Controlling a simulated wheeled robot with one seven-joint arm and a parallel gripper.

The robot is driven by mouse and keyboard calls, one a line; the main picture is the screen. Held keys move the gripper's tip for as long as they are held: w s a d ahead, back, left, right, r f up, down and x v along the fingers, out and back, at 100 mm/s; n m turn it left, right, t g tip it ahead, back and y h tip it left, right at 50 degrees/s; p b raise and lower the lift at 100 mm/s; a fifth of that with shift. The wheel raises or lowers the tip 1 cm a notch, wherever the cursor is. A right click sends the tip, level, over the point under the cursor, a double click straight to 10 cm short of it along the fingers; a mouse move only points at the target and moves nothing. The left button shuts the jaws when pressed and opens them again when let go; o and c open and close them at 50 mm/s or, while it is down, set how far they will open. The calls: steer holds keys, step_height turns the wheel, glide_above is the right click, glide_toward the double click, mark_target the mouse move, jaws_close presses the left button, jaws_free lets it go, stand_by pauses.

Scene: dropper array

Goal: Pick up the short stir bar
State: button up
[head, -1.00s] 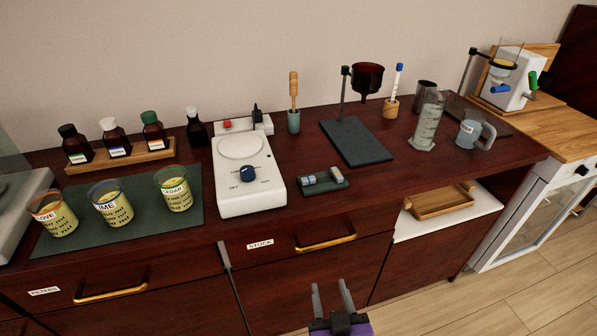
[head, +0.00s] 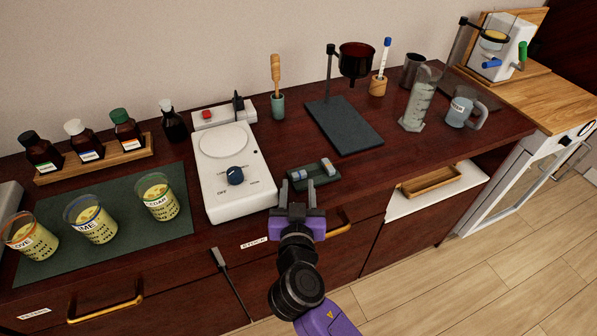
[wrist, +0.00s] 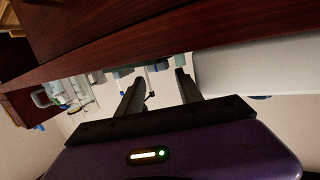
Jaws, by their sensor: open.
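A small dark tray (head: 313,184) lies near the counter's front edge, right of the white stirrer plate. Two small stir bars lie in it: a left one (head: 299,174) and a right one (head: 327,167). I cannot tell for sure which is shorter. My gripper (head: 298,189) is open and empty, at the counter's front edge just in front of the tray. Its fingers point toward the tray and overlap its left part in the head view. In the wrist view my open fingers (wrist: 162,82) have nothing between them; the stir bars cannot be made out there.
The white stirrer plate (head: 218,196) stands close on the left. Behind the tray is a stand with a dark base (head: 343,126). A graduated cylinder (head: 417,108) and a mug (head: 459,108) stand to the right. A drawer handle (head: 339,222) juts out below the counter edge.

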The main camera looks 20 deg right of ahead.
mark_target(299, 176)
steer(key=shift+p+x, duration=0.7)
steer(key=shift+x, duration=1.65)
steer(key=shift+s+f, duration=0.1)
jaws_close()
step_height(299, 176, up, 20)
